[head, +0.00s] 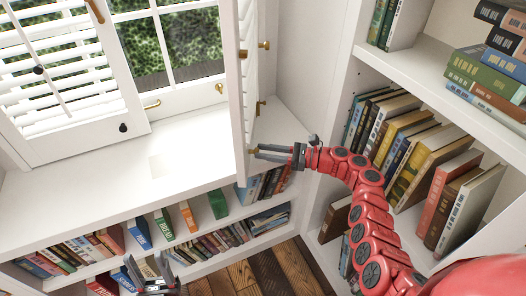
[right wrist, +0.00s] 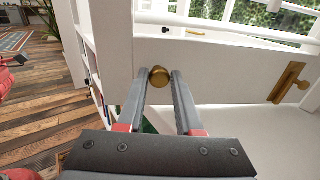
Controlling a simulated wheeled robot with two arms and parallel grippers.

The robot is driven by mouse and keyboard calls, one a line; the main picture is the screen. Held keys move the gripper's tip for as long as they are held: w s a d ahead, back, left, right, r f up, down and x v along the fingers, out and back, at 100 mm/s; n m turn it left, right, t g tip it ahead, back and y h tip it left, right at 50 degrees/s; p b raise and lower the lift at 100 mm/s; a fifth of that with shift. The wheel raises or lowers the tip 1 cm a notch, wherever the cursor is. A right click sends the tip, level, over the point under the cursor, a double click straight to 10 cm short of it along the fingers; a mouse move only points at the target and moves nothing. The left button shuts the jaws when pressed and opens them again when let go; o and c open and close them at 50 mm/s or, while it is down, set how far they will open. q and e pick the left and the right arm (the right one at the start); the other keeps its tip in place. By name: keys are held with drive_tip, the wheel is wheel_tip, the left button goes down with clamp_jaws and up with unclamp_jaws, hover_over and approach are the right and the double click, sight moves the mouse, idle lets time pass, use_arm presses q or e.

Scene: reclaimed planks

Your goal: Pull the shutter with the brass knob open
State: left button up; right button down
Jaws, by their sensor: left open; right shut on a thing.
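The white shutter (head: 240,85) with the brass knob stands swung out from the window, seen nearly edge-on in the head view. Its brass knob (right wrist: 158,76) sits between the fingertips of my right gripper (right wrist: 160,80) in the right wrist view. In the head view, my right gripper (head: 270,153) reaches in from the right and is shut on the knob at the shutter's lower edge. My left gripper (head: 152,278) is open and empty at the bottom of the head view, in front of the low bookshelf and away from the shutter.
A louvred shutter (head: 60,85) with a dark knob (head: 123,127) stands at the left. The white sill (head: 130,165) below the window is mostly clear. Low shelves of books (head: 190,250) run beneath it. A tall bookcase (head: 335,130) stands close beside my right arm.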

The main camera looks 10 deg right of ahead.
drive_tip(key=shift+w+d, duration=0.15)
drive_tip(key=shift+d, duration=0.1)
drive_tip(key=c, duration=0.8)
unclamp_jaws()
drive_tip(key=shift+o, duration=1)
drive_tip(key=shift+w+f, duration=0.1)
drive_tip(key=shift+w, duration=0.05)
drive_tip(key=shift+a, duration=0.1)
drive_tip(key=s+a+r+p, duration=0.1)
drive_tip(key=s+r+p, duration=0.1)
drive_tip(key=s, duration=0.6)
drive_tip(key=s+a+r+p, duration=0.2)
drive_tip(key=s+r+p, duration=0.1)
drive_tip(key=s, duration=0.5)
drive_tip(key=shift+p, duration=0.6)
